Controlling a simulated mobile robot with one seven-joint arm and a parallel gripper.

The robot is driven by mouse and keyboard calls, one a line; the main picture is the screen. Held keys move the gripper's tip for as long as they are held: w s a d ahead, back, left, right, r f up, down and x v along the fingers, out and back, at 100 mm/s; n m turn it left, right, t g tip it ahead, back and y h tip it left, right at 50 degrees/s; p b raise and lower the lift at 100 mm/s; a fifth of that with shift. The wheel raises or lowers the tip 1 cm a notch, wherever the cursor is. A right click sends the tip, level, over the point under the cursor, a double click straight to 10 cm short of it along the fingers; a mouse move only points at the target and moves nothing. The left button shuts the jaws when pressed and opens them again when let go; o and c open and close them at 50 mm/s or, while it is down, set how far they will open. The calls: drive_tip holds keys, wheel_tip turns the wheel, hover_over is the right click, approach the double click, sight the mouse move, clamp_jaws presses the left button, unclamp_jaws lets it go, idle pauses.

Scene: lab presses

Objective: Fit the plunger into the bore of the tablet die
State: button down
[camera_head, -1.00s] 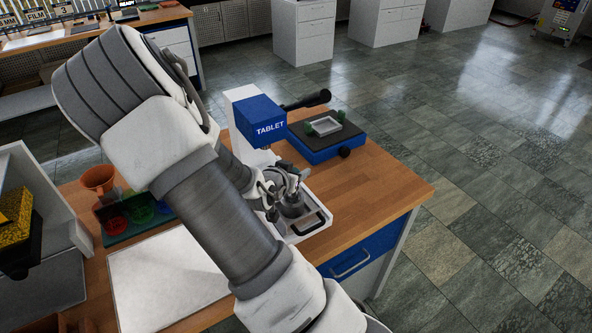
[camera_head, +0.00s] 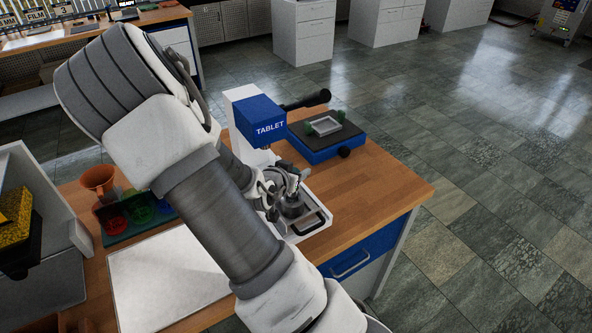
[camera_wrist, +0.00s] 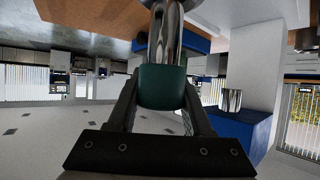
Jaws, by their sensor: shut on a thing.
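My gripper (camera_wrist: 160,95) is shut on the plunger, gripping its dark green grip (camera_wrist: 162,86). The plunger's shiny metal shaft (camera_wrist: 166,35) runs away from the fingers to the top edge of the wrist view. In the head view my gripper (camera_head: 287,182) is over the tablet die (camera_head: 292,209), a grey metal round body in the white tray of the press. My wrist and fingers hide part of the die. The bore and the shaft's lower end are hidden, so I cannot tell whether the shaft is in the bore.
The white and blue tablet press (camera_head: 262,118) stands close behind my gripper, with a black lever (camera_head: 306,100). A blue device with a black top (camera_head: 335,139) stands to its right. An orange funnel (camera_head: 98,180) and a white board (camera_head: 165,275) are left. The right wooden worktop is clear.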

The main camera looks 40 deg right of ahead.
drive_tip(key=shift+f+b, duration=1.85)
drive_tip(key=shift+f, duration=0.2)
drive_tip(key=shift+c, duration=1.2)
unclamp_jaws()
drive_tip(key=p+v, duration=1.3)
drive_tip(key=v, duration=0.4)
drive_tip(key=shift+s, duration=0.15)
drive_tip(key=shift+a+r, duration=0.1)
drive_tip(key=shift+a, duration=0.05)
